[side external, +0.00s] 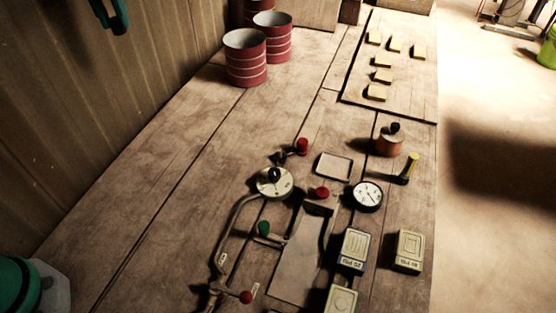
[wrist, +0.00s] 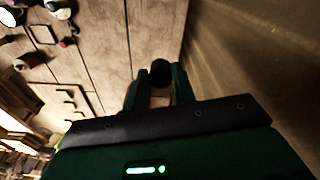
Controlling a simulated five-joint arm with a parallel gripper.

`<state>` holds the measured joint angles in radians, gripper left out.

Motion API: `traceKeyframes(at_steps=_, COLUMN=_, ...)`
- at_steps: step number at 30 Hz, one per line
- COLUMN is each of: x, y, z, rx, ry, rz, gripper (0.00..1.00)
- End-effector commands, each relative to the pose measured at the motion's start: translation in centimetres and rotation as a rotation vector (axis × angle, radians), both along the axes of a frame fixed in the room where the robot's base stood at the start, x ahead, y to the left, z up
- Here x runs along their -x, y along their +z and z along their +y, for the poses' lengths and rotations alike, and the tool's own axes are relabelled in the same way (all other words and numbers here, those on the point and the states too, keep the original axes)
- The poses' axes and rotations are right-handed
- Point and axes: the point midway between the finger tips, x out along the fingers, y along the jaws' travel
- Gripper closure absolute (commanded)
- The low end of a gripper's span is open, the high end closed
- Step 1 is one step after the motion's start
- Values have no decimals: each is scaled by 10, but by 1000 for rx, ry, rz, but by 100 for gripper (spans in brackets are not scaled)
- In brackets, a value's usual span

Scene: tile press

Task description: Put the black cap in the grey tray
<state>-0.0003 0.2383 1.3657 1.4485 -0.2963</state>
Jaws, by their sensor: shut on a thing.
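The grey tray (side external: 334,165) is a small shallow square near the middle of the bench in the side view. A dark-rimmed square at the upper left of the wrist view looks like the same tray. My gripper (wrist: 160,82) is shut on a round black thing (wrist: 160,67), which looks like the black cap; its lower part is hard to make out. In the side view, part of a teal gripper (side external: 115,18) shows at the top left edge, far from the tray and high up. The cap cannot be made out there.
Red banded cans (side external: 246,60) stand at the back left. Around the tray are a red knob (side external: 302,146), a dial gauge (side external: 367,196), a copper pot (side external: 389,143), a yellow-handled tool (side external: 409,168) and a round dial (side external: 274,182). The bench's left side is mostly clear.

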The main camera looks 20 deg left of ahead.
Motion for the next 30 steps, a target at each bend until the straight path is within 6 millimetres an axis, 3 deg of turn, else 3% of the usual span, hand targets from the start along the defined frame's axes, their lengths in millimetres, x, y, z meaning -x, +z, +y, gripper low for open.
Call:
traceKeyframes(at_steps=8, x=6, y=-21, z=0, rx=-4, ry=-40, rz=3, gripper=98)
traceKeyframes(at_steps=24, x=47, y=-112, z=0, rx=-21, ry=-237, rz=5, gripper=99)
traceKeyframes(at_steps=30, x=60, y=-132, z=0, rx=-25, ry=-283, rz=3, gripper=99)
